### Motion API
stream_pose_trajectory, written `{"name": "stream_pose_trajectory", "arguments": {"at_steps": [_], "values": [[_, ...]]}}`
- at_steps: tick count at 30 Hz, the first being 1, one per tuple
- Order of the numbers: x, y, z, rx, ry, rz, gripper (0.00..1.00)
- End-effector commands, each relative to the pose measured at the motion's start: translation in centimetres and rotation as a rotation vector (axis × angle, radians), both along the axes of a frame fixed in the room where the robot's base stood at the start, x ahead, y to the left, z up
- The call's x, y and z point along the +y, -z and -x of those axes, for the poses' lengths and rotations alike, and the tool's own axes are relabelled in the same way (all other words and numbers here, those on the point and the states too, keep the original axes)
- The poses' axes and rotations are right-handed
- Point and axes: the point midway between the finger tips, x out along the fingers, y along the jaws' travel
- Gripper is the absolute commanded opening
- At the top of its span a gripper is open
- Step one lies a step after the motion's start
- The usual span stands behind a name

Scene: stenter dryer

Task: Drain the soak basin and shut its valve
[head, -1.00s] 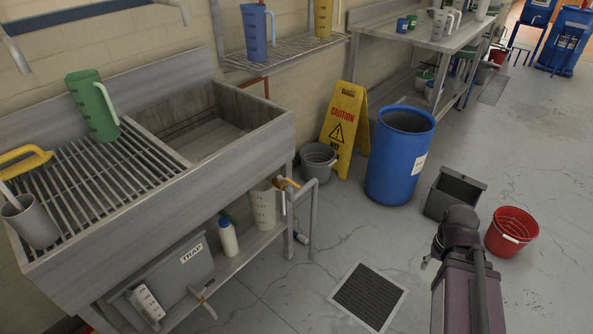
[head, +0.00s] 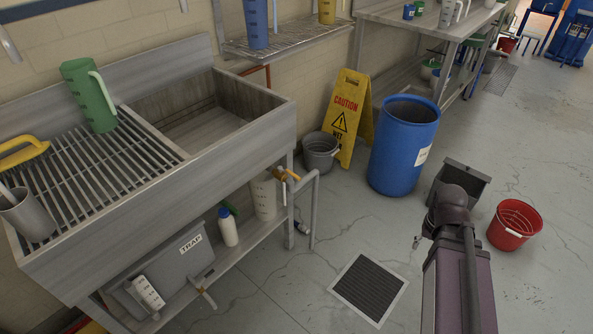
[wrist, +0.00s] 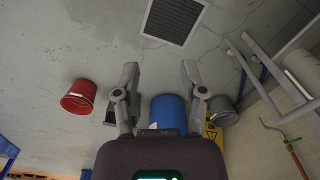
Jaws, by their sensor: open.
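The soak basin (head: 205,128) is the deep grey trough at the right end of the metal sink unit. I cannot tell whether liquid stands in it. A valve with an orange-yellow handle (head: 288,174) sits below its front right corner, on a grey pipe (head: 315,205) that bends down towards the floor. The handle's exact setting is too small to tell. My gripper shows in the wrist view (wrist: 159,72), open and empty, its two fingers apart above the floor. In the head view my arm is at the lower right, well apart from the valve.
A floor grate (head: 368,288) lies before the sink. A grey bucket (head: 320,152), caution sign (head: 350,115), blue barrel (head: 403,145), dark box (head: 470,178) and red bucket (head: 515,225) stand beyond. A box marked TRAP (head: 165,268) sits under the sink. Floor around the grate is clear.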

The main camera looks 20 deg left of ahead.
Motion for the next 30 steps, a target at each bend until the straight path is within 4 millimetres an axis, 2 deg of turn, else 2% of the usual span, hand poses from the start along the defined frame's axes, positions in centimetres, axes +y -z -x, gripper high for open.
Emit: {"name": "stream_pose_trajectory", "arguments": {"at_steps": [4,11,17,21,27,30], "values": [[2.1,-1.3,-2.6,0.007,-0.072,-0.011,0.54],[9.3,-4.3,-8.3,0.027,-0.286,-0.042,0.54],[17.6,-7.2,-13.2,0.050,-0.518,-0.077,0.54],[24.2,-9.3,-15.9,0.067,-0.682,-0.102,0.54],[33.6,-11.9,-18.3,0.088,-0.898,-0.138,0.54],[37.2,-12.8,-18.8,0.096,-0.979,-0.152,0.54]]}}
